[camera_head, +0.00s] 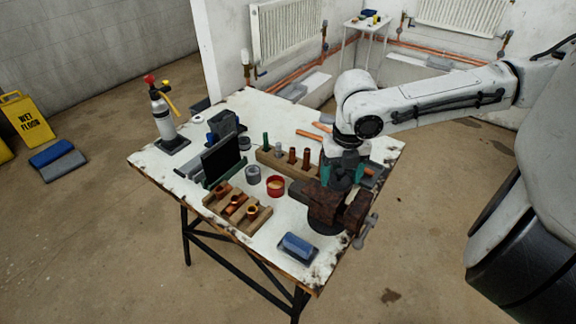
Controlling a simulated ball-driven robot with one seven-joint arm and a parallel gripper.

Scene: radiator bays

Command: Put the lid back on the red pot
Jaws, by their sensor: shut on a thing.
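The red pot (276,186) stands upright and open-topped on the worn white bench, left of the vise. My gripper (345,177) is to the right of the pot, above the rusty vise, pointing down with teal fingers. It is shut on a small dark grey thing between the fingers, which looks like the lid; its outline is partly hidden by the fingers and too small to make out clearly. The gripper and what it holds are apart from the pot.
The brown vise (332,207) stands close right of the pot. A grey tin (253,174) is beside the pot's left. A wooden rack of fittings (237,211) lies in front-left, another block (290,164) behind. A blue sponge-like block (298,247) lies at the front edge.

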